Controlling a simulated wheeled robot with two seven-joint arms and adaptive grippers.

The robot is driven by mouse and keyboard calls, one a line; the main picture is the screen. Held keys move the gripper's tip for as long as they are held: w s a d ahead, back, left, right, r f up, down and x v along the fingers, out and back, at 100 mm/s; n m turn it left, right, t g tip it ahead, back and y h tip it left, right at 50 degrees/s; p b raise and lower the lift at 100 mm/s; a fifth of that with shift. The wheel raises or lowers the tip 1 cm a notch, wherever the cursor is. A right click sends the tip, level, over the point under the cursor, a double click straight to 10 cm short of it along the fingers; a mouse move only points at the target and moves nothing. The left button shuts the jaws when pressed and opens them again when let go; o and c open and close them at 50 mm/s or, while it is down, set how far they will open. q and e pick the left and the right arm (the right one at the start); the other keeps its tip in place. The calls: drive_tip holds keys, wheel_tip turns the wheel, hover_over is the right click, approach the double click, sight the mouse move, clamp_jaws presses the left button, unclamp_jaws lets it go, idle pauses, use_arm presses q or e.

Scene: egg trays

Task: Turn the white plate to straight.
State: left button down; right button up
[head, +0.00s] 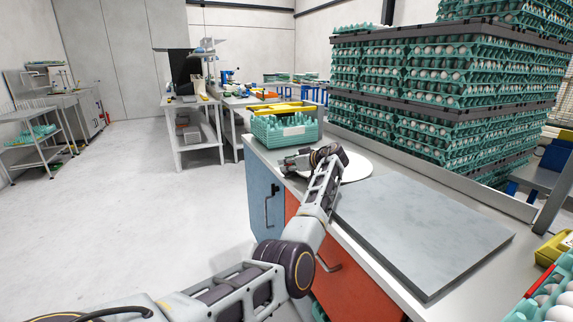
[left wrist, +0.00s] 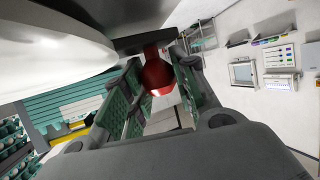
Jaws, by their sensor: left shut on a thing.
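The white plate (head: 357,168) is a round disc lying on the counter, partly hidden behind my left arm. In the left wrist view its pale rim (left wrist: 55,50) fills the upper left, close to the camera. My left gripper (head: 294,160) is at the left side of the plate, near the counter's edge. In the left wrist view its fingers are on either side of a shiny red knob (left wrist: 157,76) below a dark part, and it is shut on this knob. How the knob joins the plate is hidden. My right gripper is not in view.
A green egg tray stack (head: 284,130) stands on the counter just behind my left gripper. A grey slab (head: 425,230) covers the counter's near part. Tall stacks of egg trays (head: 440,95) rise behind the counter. The floor to the left is clear.

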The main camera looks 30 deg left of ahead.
use_arm(q)
drive_tip(key=shift+d+f, duration=0.15)
drive_tip(key=c, duration=1.4)
unclamp_jaws()
drive_tip(key=shift+c, duration=0.2)
drive_tip(key=o, duration=0.3)
drive_tip(key=shift+d, duration=0.15)
drive_tip(key=shift+o, duration=0.2)
drive_tip(key=shift+s, duration=0.1)
drive_tip(key=v, duration=1.1)
drive_tip(key=shift+d+r, duration=0.25)
drive_tip(key=shift+d, duration=0.1)
